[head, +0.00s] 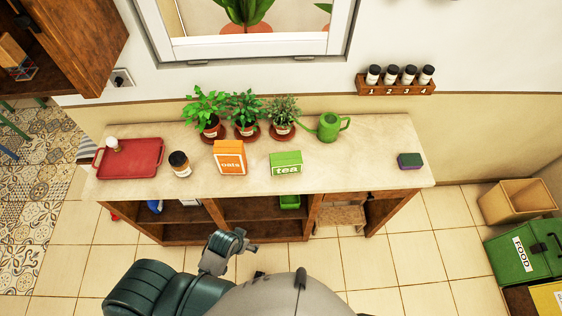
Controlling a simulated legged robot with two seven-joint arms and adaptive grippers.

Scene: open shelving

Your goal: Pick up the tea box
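The tea box (286,163) is a small green box with a white label reading "tea". It stands upright on the pale countertop (350,174), near its front edge and right of the orange oats box (229,157). A grey jointed part of mine (228,250) shows below the counter front, beside a dark green part of my body. It may be my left gripper, but I cannot tell whether it is open or shut. It is well apart from the tea box. My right gripper is not in view.
Several potted plants and a green watering can (329,127) stand behind the boxes. A dark-lidded jar (180,164) and a red tray (130,158) are at left. A purple-green sponge (410,161) lies at right. Counter space right of the tea box is clear.

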